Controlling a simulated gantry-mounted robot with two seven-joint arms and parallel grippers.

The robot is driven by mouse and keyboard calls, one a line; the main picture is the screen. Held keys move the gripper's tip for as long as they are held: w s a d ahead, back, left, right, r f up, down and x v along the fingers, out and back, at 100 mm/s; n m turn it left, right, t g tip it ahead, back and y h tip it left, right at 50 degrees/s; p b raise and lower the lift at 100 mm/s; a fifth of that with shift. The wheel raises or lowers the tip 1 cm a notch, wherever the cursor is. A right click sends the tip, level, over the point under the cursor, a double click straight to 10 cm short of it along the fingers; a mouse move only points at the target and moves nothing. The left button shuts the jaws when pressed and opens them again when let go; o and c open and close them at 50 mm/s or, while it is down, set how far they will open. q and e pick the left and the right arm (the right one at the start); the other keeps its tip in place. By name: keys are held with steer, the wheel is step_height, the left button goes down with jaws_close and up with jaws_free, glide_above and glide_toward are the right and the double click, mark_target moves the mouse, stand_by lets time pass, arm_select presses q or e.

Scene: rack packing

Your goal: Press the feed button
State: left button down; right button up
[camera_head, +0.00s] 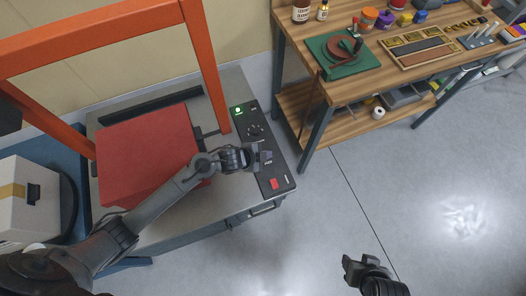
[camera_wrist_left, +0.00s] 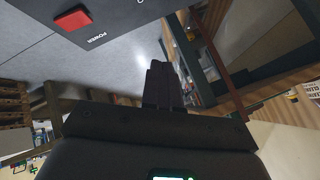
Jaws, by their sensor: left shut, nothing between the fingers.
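The black control panel (camera_head: 250,126) runs along the right side of a grey machine top. It carries a lit green light (camera_head: 238,110), a dark round knob (camera_head: 255,130) and a red power switch (camera_head: 274,183). My left gripper (camera_head: 265,157) is shut and empty over the panel, between the knob and the red switch. It covers part of the panel there, and I cannot make out a feed button. In the left wrist view the closed fingers (camera_wrist_left: 163,84) point past the panel's edge, with the red switch (camera_wrist_left: 72,19) beside the POWER label. My right gripper (camera_head: 358,268) is over the floor, away from the machine.
A red box (camera_head: 147,150) sits on the machine under an orange frame (camera_head: 206,65). A wooden workbench (camera_head: 345,92) with tools and jars stands at the upper right. A white box (camera_head: 25,197) is at the left. The floor (camera_head: 350,195) at the right is clear.

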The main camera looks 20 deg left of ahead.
arm_select(q)
steer(key=shift+w+a+r+m+g+h+p, duration=0.1)
steer(key=shift+w+a+m+h+p, duration=0.15)
steer(key=shift+w+a+m, duration=0.3)
steer(key=shift+w+a+r+m+g+h+p, duration=0.1)
steer(key=shift+w+a+r+m+h+p, duration=0.15)
steer(key=shift+w, duration=0.45)
steer(key=shift+w+a+m+g+h+p, duration=0.1)
steer(key=shift+w+a+m+h+p, duration=0.1)
steer(key=shift+w+a+m, duration=0.35)
steer(key=shift+w+d+f, duration=0.1)
steer(key=shift+d+f, duration=0.05)
steer(key=shift+d, duration=0.05)
step_height(320, 180, down, 6)
steer(key=b, duration=0.7)
steer(key=shift+f, duration=0.25)
steer(key=shift+f+b, duration=0.6)
steer(key=shift+f, duration=0.45)
steer(key=shift+f, duration=0.4)
